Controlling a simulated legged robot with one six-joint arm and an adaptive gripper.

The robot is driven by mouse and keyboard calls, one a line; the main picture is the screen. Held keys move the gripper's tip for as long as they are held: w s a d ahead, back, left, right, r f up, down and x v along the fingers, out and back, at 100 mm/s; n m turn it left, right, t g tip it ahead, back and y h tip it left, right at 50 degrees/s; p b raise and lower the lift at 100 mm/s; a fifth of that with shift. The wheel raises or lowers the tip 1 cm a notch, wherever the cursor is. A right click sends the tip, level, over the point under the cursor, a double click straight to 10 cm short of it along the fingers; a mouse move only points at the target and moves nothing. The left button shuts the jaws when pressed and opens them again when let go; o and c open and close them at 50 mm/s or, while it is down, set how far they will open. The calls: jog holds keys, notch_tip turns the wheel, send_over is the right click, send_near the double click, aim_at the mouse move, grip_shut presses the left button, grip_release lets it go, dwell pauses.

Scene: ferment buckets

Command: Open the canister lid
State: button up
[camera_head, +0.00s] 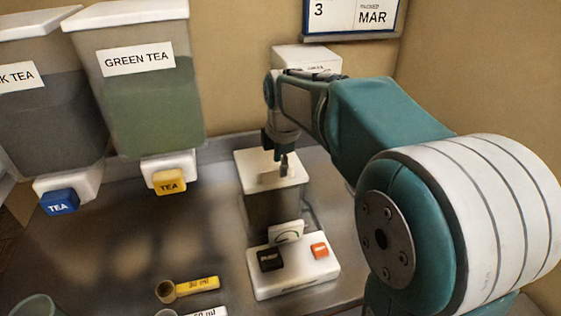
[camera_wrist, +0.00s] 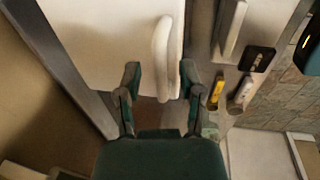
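The canister (camera_head: 272,212) stands on the counter behind a white scale-like base, with a white lid (camera_head: 258,183) on top. In the wrist view the lid (camera_wrist: 95,35) fills the upper left, with a raised white handle (camera_wrist: 163,50) running up the picture. My gripper (camera_head: 281,165) is over the lid in the head view. In the wrist view my gripper (camera_wrist: 160,78) is open, one finger on each side of the handle's near end, with gaps showing. Whether the fingers reach down to handle height is hard to tell.
The white base (camera_head: 295,272) has a black button and an orange button. Green tea bin (camera_head: 150,95) and another tea bin (camera_head: 50,110) hang at left, with dispensers below. A yellow spoon (camera_head: 195,285) lies front left. A white box (camera_head: 305,58) stands behind.

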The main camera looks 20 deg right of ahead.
aim_at(273, 163)
grip_shut()
jog(key=shift+w+r, duration=0.3)
jog(key=shift+r, duration=0.35)
jog(key=w+r, duration=0.4)
jog(key=w, duration=0.4)
jog(key=w+r, duration=0.3)
jog(key=w, duration=0.6)
jog(key=shift+r, duration=0.45)
jog(key=shift+o, duration=0.9)
grip_release()
